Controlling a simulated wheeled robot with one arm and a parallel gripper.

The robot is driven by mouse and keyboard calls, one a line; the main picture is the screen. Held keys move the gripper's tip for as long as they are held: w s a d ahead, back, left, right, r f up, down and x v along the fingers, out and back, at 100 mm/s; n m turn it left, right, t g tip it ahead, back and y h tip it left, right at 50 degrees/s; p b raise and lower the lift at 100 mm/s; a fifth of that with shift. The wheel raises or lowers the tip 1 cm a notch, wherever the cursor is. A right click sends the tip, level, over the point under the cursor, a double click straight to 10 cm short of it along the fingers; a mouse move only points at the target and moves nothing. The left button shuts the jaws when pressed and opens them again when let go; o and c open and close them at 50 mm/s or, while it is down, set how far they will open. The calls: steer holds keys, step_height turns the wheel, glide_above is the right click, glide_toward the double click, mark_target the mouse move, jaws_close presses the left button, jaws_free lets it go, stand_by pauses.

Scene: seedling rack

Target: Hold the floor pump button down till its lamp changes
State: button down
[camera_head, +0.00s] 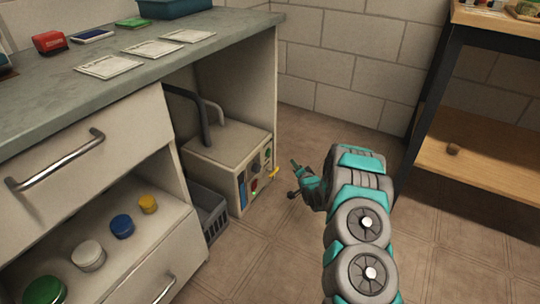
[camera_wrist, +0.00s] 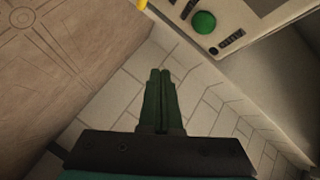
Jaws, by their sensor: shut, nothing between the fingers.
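The floor pump (camera_head: 228,155) is a cream box on the floor in the open bay under the counter, with hoses at its back. Its control panel (camera_head: 255,178) faces right, with small round controls, a blue strip and a yellow lever (camera_head: 274,172). In the wrist view a round green button (camera_wrist: 203,22) shows on the panel at the top right.
A grey crate (camera_head: 211,212) stands left of the pump. The counter (camera_head: 120,60) and its side panel (camera_head: 262,80) rise over and behind it. A wooden shelf bench (camera_head: 480,165) is at the right. The tiled floor (camera_head: 250,250) in front is clear.

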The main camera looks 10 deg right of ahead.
mark_target(268, 152)
stand_by(0.3)
steer(key=w+a+b, duration=0.1)
steer(key=w+a, duration=0.4)
steer(key=a, duration=0.2)
steer(key=shift+b, duration=0.35)
steer(key=shift+w+a+f, duration=0.1)
steer(key=shift+w+a, duration=0.1)
steer(key=shift+a, duration=0.05)
stand_by(1.8)
steer(key=shift+w+a, duration=0.15)
steer(key=shift+a, duration=0.05)
steer(key=shift+w+a+b, duration=0.25)
steer(key=shift+a+b, duration=0.1)
stand_by(2.0)
steer(key=shift+d, duration=0.1)
steer(key=shift+s+d, duration=0.5)
steer(key=shift+d, duration=0.1)
